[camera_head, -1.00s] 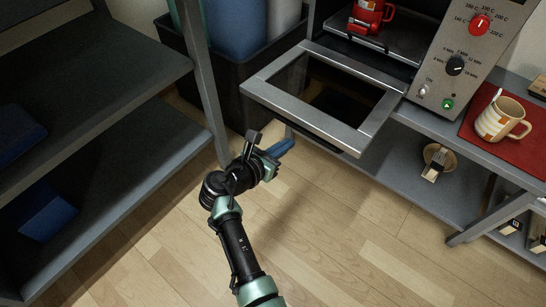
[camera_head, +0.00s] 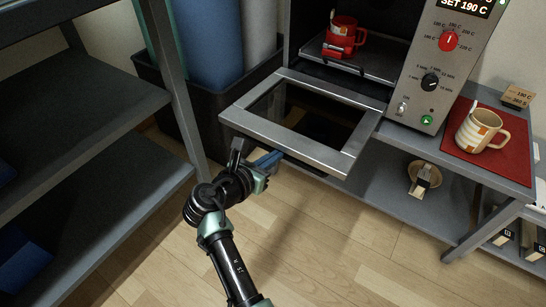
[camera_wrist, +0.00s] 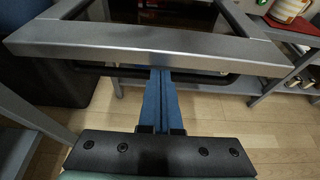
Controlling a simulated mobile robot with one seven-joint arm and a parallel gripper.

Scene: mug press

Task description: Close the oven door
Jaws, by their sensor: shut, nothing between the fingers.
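The oven (camera_head: 428,75) stands on a grey shelf unit with its door (camera_head: 345,160) hanging open, about level, with a metal frame and dark window. Inside, a red mug (camera_head: 343,35) stands on the rack. My gripper (camera_head: 270,160) has blue fingers shut together with nothing between them. It is at the door's front edge, low and toward the left. In the wrist view the fingers (camera_wrist: 162,95) point at the door's front bar (camera_wrist: 150,45), and their tips reach the dark handle rail below it. I cannot tell whether they touch.
A cream-and-orange mug (camera_head: 478,131) stands on a red mat (camera_head: 515,165) right of the oven. A dark shelf unit (camera_head: 85,125) stands at left, and a black bin (camera_head: 205,110) behind. Wooden floor (camera_head: 330,240) is free in front.

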